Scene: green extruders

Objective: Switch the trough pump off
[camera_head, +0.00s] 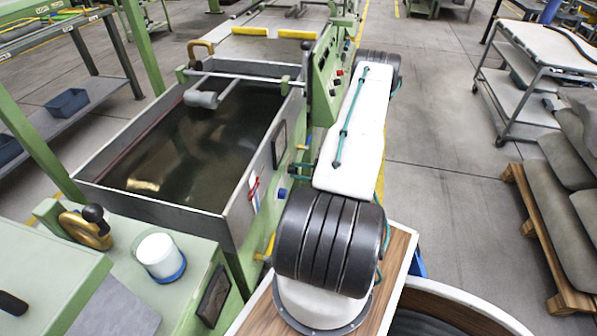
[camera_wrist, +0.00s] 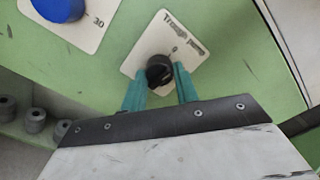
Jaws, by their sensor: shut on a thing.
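The trough pump switch is a black rotary knob (camera_wrist: 158,68) on a white plate (camera_wrist: 143,50) lettered "Trough pump" in the wrist view. A small mark like a 0 shows beside the knob; I cannot tell exactly where the knob points. My gripper (camera_wrist: 161,75) has its two teal fingers on either side of the knob and is shut on it. The plate is fixed to a green panel (camera_wrist: 225,30). In the head view my arm hides the gripper and the knob. The trough (camera_head: 190,150) there holds dark liquid.
A blue knob (camera_wrist: 58,8) on a plate marked 30 sits at the upper left of the wrist view. In the head view a white trolley (camera_head: 550,45) and a pallet (camera_head: 540,240) with grey rolls stand right of the open aisle floor (camera_head: 440,130).

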